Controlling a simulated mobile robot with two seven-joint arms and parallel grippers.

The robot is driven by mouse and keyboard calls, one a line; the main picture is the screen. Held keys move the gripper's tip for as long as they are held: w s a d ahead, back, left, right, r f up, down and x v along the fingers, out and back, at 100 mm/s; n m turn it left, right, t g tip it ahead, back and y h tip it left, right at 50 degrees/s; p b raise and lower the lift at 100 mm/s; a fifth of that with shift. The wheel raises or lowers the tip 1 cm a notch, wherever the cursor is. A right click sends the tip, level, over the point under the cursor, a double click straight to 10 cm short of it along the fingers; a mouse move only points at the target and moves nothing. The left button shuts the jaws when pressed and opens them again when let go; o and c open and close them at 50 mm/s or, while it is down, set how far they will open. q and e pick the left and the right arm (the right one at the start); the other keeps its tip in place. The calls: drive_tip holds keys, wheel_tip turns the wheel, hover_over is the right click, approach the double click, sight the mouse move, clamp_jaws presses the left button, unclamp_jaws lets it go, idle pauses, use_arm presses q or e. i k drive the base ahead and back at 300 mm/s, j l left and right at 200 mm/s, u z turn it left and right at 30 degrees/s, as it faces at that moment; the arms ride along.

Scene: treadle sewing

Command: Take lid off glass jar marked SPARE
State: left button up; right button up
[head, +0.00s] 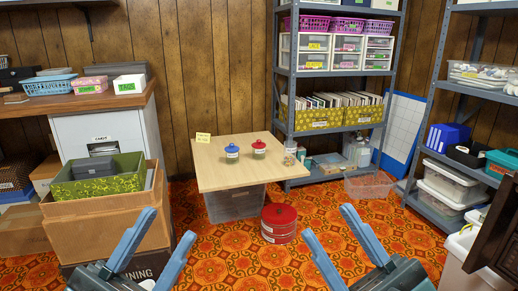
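Two small lidded jars with white labels stand upright on the light wooden table. A clear glass jar (290,156) stands at the table's right edge, partly against the shelf behind. The label writing is too small to read, so I cannot tell which is marked SPARE. My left gripper (168,224) is open and empty, low in front of the table. My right gripper (328,220) is open and empty, low at the right. Both are well short of the jars.
The wooden table (225,178) has a yellow note at its back left corner and a clear bin (235,204) beneath. A red round tin (279,223) stands on the patterned carpet in front. Cardboard boxes (105,222) crowd the left; metal shelves (283,90) stand behind right.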

sight(258, 145)
drive_tip(key=i+l, duration=0.15)
drive_tip(key=i, duration=0.25)
drive_tip(key=i+l, duration=0.1)
drive_tip(key=i, duration=0.35)
